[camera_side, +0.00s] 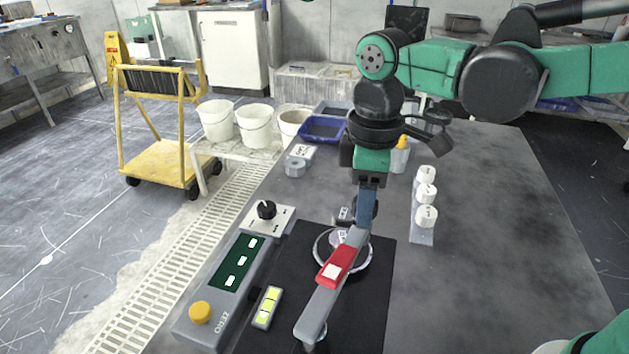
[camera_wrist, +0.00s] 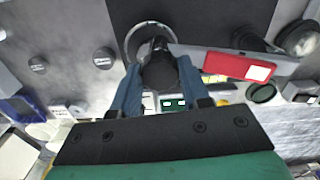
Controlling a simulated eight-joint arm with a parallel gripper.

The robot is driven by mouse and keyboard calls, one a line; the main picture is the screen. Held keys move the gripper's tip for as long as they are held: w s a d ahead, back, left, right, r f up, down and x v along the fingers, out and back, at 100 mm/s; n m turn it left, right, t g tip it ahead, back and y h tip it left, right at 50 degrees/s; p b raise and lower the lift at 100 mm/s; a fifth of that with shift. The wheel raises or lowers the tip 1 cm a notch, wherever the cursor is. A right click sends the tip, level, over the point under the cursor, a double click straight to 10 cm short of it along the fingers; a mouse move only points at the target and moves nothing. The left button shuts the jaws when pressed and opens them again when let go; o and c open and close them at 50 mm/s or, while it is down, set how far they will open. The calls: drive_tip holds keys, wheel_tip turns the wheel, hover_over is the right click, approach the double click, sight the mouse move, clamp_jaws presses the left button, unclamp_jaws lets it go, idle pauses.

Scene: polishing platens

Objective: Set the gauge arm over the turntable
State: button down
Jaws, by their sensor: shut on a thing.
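The gauge arm is a grey bar (camera_side: 314,312) with a red block (camera_side: 338,266) and a white label on it. It runs from a post near the front of the black mat up to my gripper (camera_side: 366,212). The turntable, a round disc with a pale rim (camera_side: 318,256), lies on the mat; the far part of the bar crosses above it in this view. In the wrist view the fingers of my gripper (camera_wrist: 158,90) are shut on a dark round knob (camera_wrist: 160,72) at the bar's end, which overlaps the turntable rim (camera_wrist: 128,42). The knob hides part of the disc.
Several white-capped pieces (camera_side: 427,194) stand in a row to the right. The table's right side is clear.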

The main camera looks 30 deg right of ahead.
drive_tip(key=shift+w+a+n, duration=0.85)
drive_tip(key=shift+w+n, duration=0.2)
drive_tip(key=shift+n, duration=0.05)
drive_tip(key=shift+c, duration=2.1)
unclamp_jaws()
wheel_tip(320, 180, up, 6)
drive_tip(key=shift+f, duration=0.2)
